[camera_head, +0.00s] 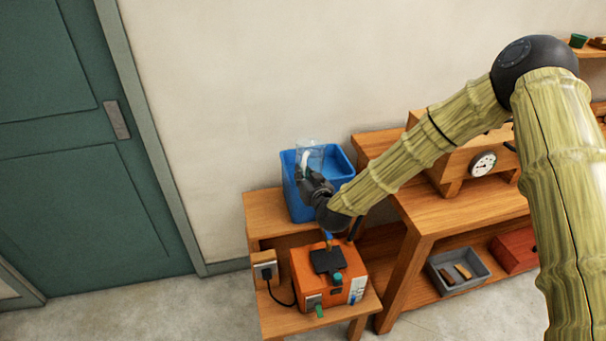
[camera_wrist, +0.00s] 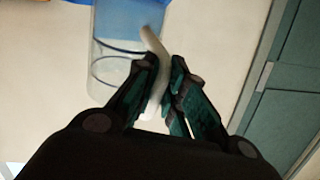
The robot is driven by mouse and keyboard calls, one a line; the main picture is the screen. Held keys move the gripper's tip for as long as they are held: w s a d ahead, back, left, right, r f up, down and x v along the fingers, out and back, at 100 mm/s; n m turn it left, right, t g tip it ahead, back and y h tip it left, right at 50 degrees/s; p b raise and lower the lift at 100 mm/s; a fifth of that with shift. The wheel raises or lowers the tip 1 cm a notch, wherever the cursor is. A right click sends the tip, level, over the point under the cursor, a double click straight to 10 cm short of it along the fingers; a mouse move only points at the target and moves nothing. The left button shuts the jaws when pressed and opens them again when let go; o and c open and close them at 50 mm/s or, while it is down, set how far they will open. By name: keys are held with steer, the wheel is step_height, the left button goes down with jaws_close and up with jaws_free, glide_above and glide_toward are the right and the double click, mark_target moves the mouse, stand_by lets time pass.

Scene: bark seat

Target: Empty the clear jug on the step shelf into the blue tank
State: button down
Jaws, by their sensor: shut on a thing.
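The clear jug (camera_head: 310,155) is up at the blue tank (camera_head: 341,166), in front of or over its left part in the head view. It looks roughly upright there; how much liquid it holds I cannot tell. My gripper (camera_head: 303,174) is shut on the jug's pale handle (camera_wrist: 154,68). In the wrist view the jug's clear body (camera_wrist: 108,75) is left of my gripper's fingers (camera_wrist: 166,82), with blue showing through it. The tank stands on the upper level of the wooden step shelf (camera_head: 262,213); its inside is partly hidden by the jug and gripper.
An orange box (camera_head: 338,292) with a black top plate stands on the lower step, below my wrist, its cord running to a socket (camera_head: 265,271). A wooden bench (camera_head: 450,220) with a gauge (camera_head: 483,163) is at right. A green door (camera_head: 80,160) is at left.

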mark_target(303, 167)
steer(key=shift+r+p, duration=0.35)
steer(key=shift+p, duration=0.35)
steer(key=shift+s+r+m+g+p, duration=0.1)
steer(key=shift+r+m+g+p, duration=0.4)
steer(key=shift+r+g+p, duration=0.9)
stand_by(0.5)
steer(key=shift+w+d+r+m+g+h+p, duration=0.1)
steer(key=shift+w+r+m+g+p, duration=0.25)
steer(key=shift+r+p, duration=0.95)
steer(key=shift+w+d+r+m+g+h+p, duration=0.15)
steer(key=shift+w+r+g+p, duration=0.45)
steer(key=shift+p, duration=1.15)
steer(key=shift+w+a+r+m+g+h+p, duration=0.1)
steer(key=shift+w+r+m+g+p, duration=0.35)
steer(key=shift+r+p, duration=0.95)
steer(key=shift+w+d+r+g+p, duration=0.15)
steer(key=shift+r+g+p, duration=0.2)
steer(key=shift+r+g, duration=0.35)
